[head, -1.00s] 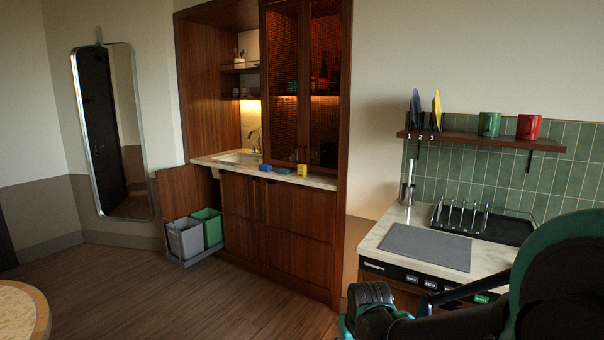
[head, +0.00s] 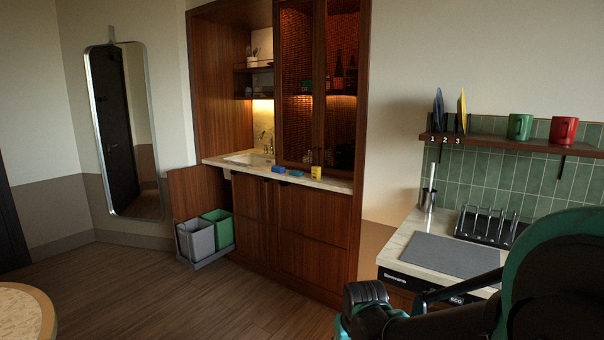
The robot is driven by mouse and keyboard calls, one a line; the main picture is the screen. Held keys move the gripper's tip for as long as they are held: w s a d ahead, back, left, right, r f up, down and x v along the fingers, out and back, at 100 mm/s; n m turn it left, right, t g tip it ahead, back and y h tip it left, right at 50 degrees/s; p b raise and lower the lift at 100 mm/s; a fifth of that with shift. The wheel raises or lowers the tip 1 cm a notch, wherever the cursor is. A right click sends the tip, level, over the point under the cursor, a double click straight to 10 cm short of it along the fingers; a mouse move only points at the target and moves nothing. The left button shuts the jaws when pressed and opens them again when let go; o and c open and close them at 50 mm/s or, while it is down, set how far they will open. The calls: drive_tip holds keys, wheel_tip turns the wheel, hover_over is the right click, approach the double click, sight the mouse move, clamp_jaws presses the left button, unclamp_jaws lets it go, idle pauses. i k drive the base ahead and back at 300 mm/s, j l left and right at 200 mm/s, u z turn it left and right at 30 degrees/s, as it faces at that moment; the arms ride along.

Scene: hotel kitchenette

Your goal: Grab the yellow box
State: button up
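The yellow box (head: 316,172) is small and stands upright on the pale counter of the wooden kitchenette cabinet, near its front edge and right of the sink. Beside it on the left lie a flat blue-green item (head: 295,174) and a blue item (head: 278,170). The yellow box is some way off across the room. My arm shows at the lower right, far from the box. My gripper's fingertips are not visible, so what it holds does not show.
A pull-out with a grey bin (head: 196,238) and a green bin (head: 217,228) juts out left of the cabinet. A second counter (head: 405,246) with a grey mat (head: 452,255) and rack (head: 486,228) stands at right. A round table (head: 22,315) is lower left. The wooden floor between is clear.

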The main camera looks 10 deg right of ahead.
sight(316, 171)
drive_tip(key=i+j, duration=0.15)
drive_tip(key=i, duration=0.75)
drive_tip(key=i+j+u, duration=0.15)
drive_tip(key=i, duration=0.8)
